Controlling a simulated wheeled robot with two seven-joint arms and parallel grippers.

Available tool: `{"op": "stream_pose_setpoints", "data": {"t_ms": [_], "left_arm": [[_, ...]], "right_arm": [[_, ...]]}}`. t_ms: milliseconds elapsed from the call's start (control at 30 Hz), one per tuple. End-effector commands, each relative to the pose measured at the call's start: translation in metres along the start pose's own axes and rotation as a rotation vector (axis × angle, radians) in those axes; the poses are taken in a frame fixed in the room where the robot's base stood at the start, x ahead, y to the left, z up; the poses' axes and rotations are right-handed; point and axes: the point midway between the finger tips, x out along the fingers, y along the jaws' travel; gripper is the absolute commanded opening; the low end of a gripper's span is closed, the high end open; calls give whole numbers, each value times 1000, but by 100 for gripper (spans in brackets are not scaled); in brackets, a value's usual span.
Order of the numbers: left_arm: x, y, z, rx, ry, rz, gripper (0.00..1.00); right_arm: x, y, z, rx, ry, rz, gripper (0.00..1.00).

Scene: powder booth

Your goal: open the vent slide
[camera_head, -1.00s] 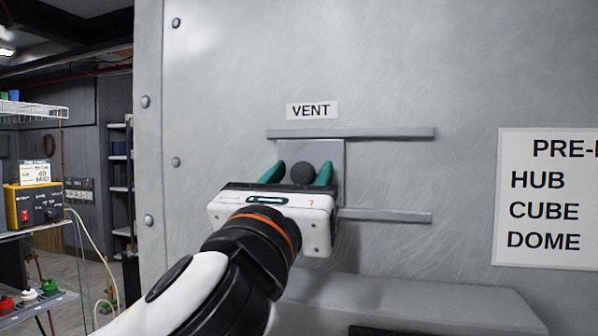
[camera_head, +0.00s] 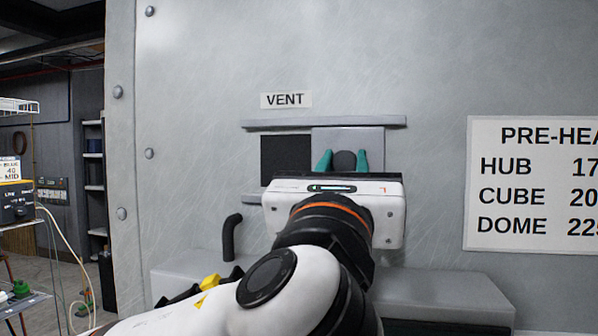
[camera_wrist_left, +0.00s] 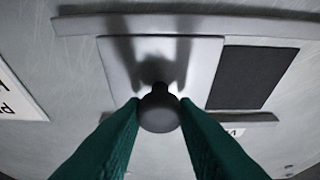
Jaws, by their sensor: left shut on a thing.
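The vent slide (camera_head: 330,139) is a flat grey plate with a dark round knob (camera_head: 345,161), set between an upper rail (camera_head: 323,122) and a lower rail. It stands right of a dark square opening (camera_head: 285,160) that is uncovered. My left gripper (camera_head: 343,161) is shut on the knob with its green fingertips on either side. In the left wrist view the knob (camera_wrist_left: 160,108) sits between the fingers, and the plate (camera_wrist_left: 190,55) lies beside the dark opening (camera_wrist_left: 243,77). The lower rail is mostly hidden behind my gripper. My right gripper is not in view.
A "VENT" label (camera_head: 286,100) is above the upper rail. A pre-heat sign (camera_head: 535,185) is on the wall at right. A grey ledge (camera_head: 440,297) juts out below. A dark bent handle (camera_head: 230,235) is at lower left. Shelves (camera_head: 93,180) stand far left.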

Motion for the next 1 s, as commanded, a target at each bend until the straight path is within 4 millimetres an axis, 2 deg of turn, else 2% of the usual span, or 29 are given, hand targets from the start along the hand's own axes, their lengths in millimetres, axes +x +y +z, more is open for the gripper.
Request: {"op": "stream_pose_setpoints", "data": {"t_ms": [333,367,467,800,867,1000], "left_arm": [[0,5,-1,2,5,0,0],[0,5,-1,2,5,0,31],[0,4,-1,2,4,0,48],[-4,4,0,2,3,0,48],[-9,5,1,2,4,1,48],[-34,5,3,2,8,3,48]], "right_arm": [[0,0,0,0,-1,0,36],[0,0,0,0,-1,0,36],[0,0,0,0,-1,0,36],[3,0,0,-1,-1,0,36],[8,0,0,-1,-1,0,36],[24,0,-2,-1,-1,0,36]]}}
